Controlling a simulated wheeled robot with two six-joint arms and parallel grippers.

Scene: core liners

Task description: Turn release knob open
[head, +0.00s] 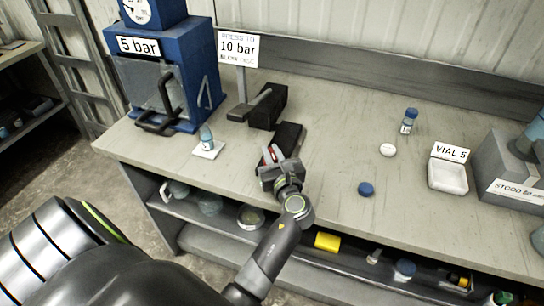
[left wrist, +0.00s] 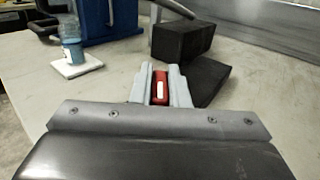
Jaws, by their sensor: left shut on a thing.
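A red piece with a white stripe (left wrist: 160,87), which looks like the release knob, sits between the fingers of my left gripper (left wrist: 161,82) in the left wrist view. In the head view my left gripper (head: 270,160) is shut on it, at the front end of a flat black block (head: 289,137) on the bench. The fingers and wrist hide most of the knob, so I cannot tell how far it is turned. Behind it stands a black pump block (head: 268,106) with a grey lever (head: 248,105). My right gripper is not in view.
A blue press (head: 205,70) marked 5 bar stands at the back left, with a blue-capped vial (head: 206,137) on a white pad (head: 209,152) before it. Another vial (head: 408,121), a white cap (head: 388,150), a blue cap (head: 366,189) and a VIAL 5 tray (head: 447,178) lie right.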

